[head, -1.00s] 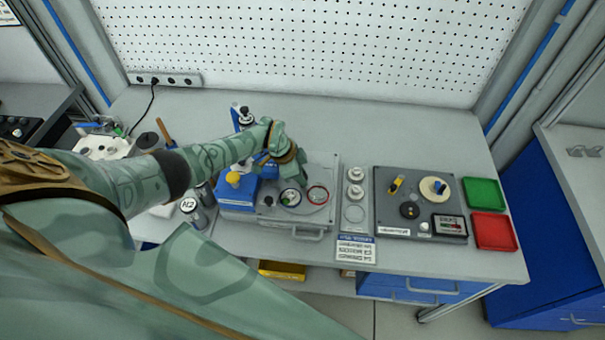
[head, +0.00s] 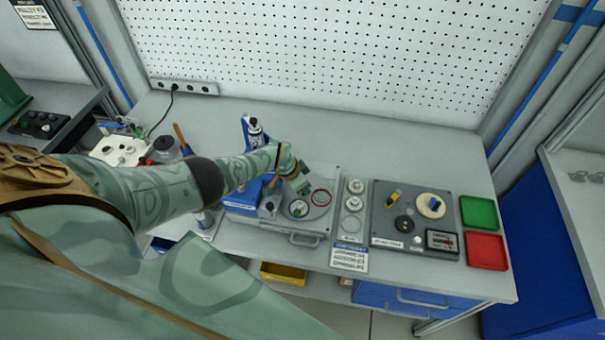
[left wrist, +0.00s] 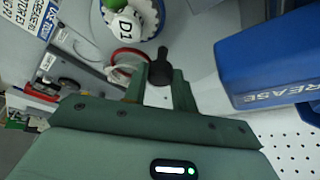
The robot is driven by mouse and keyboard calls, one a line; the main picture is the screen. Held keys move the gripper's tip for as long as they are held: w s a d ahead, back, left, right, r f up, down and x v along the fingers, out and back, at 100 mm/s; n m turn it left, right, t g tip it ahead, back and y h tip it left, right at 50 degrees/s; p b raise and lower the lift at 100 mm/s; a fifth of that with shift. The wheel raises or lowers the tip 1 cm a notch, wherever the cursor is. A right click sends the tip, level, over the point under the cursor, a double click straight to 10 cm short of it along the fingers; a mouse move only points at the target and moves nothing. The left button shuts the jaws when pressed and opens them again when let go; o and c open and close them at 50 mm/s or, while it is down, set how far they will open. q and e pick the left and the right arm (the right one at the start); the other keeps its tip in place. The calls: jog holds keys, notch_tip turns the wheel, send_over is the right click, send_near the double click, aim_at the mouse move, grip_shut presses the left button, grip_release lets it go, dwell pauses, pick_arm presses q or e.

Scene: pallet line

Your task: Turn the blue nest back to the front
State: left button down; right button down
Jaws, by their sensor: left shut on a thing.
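The blue nest (left wrist: 154,27), a blue-rimmed ring, holds a white part marked D1 (left wrist: 127,27) with a green piece beside it. In the head view the nest (head: 298,208) lies on the front left of a round grey turntable, just in front of my left gripper. A red ring (head: 321,197) sits to its right; it also shows in the left wrist view (left wrist: 118,53). My left gripper (head: 304,189) is low over the turntable. In the left wrist view its fingers (left wrist: 160,84) are shut on a black knob (left wrist: 159,70). My right gripper is not in view.
A blue GREASE box (left wrist: 262,70) stands close to my left gripper. Green (head: 479,212) and red (head: 486,251) trays lie at the far right.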

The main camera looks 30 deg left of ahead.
pick_arm(q)
jog(key=shift+w+r+n+p, duration=0.1)
jog(key=shift+r+n+p, duration=0.05)
jog(key=shift+n+p, duration=0.25)
dwell(0.4)
jog(key=c, duration=1.1)
grip_release()
jog(key=shift+c, duration=0.2)
jog(key=shift+r+p, duration=0.15)
jog(key=shift+p, duration=0.2)
jog(key=p+v, duration=0.8)
notch_tip(320, 180, up, 7)
jog(key=b, duration=0.1)
send_over(295, 199)
jog(key=s+a, duration=0.1)
jog(key=s, duration=0.2)
jog(key=shift+s+a+r, duration=0.1)
jog(key=shift+a, duration=0.05)
